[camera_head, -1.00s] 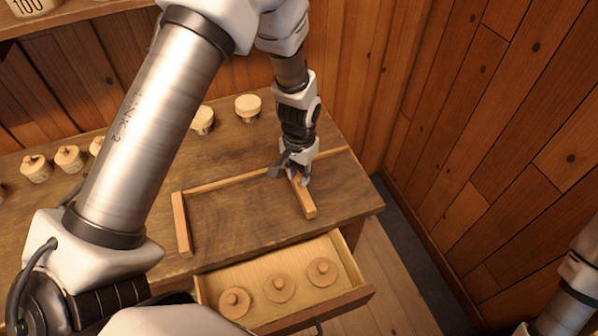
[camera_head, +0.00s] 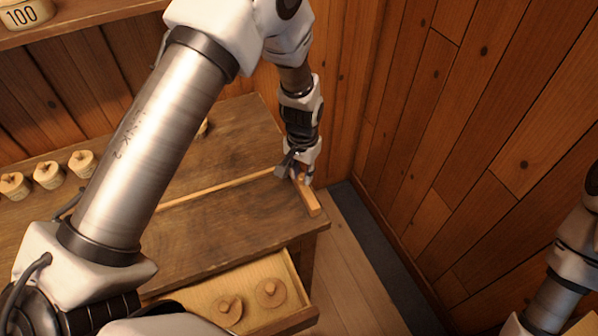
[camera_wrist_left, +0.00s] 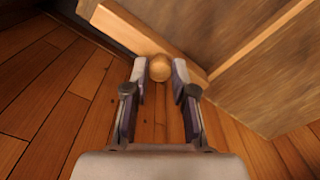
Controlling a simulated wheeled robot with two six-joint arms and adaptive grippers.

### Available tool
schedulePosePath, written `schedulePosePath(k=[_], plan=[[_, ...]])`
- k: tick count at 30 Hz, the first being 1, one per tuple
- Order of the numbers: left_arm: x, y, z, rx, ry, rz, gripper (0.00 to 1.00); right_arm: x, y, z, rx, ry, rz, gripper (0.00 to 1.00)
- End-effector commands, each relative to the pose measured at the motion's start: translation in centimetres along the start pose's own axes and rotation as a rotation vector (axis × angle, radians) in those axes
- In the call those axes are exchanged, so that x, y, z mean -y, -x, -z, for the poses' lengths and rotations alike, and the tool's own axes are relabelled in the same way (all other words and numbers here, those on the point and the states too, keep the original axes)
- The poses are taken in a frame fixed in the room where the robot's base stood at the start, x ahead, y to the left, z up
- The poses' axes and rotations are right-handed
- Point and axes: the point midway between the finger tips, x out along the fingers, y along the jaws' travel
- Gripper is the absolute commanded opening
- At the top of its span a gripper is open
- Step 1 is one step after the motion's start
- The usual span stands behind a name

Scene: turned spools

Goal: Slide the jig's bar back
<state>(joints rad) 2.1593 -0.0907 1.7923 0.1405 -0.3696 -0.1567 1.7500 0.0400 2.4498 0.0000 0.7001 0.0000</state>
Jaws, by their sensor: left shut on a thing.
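The jig's wooden bar (camera_head: 308,200) lies near the right edge of the table, at the right end of the jig's long thin rail (camera_head: 220,187). My left gripper (camera_head: 298,178) is at the bar, above the table. In the left wrist view, the fingers of my left gripper (camera_wrist_left: 160,75) are on either side of a round wooden knob (camera_wrist_left: 160,68). The bar (camera_wrist_left: 130,32) runs behind the knob and the rail (camera_wrist_left: 262,42) goes off to the upper right. The jig's left part is hidden behind my left arm. My right gripper is out of view.
An open drawer (camera_head: 262,318) juts from the table's front with lidded spools (camera_head: 271,292) in it. Several knobbed spools (camera_head: 48,175) stand at the table's left. A plank wall (camera_head: 480,130) rises to the right; floor shows between it and the table.

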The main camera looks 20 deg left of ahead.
Motion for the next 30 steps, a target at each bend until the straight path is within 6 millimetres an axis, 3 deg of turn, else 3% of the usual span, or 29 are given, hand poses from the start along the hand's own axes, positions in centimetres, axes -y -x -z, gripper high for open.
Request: schedulePosePath(k=[11,12,13,14,24,30], plan=[[-0.2,-0.3,0.1,0.002,0.002,0.000,0.00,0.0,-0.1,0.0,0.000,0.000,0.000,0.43],[-0.2,-0.3,0.1,0.001,0.002,0.000,0.36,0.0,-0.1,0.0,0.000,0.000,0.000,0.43],[-0.2,-0.3,0.1,0.001,0.002,0.000,0.47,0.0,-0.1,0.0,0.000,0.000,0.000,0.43],[-0.2,-0.3,0.1,0.001,0.002,0.000,0.51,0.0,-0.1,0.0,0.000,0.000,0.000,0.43],[-0.1,0.3,0.2,-0.001,0.001,0.000,0.51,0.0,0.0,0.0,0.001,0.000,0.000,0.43],[-0.2,4.0,0.5,-0.005,0.000,0.002,0.51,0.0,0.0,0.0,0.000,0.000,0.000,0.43]])
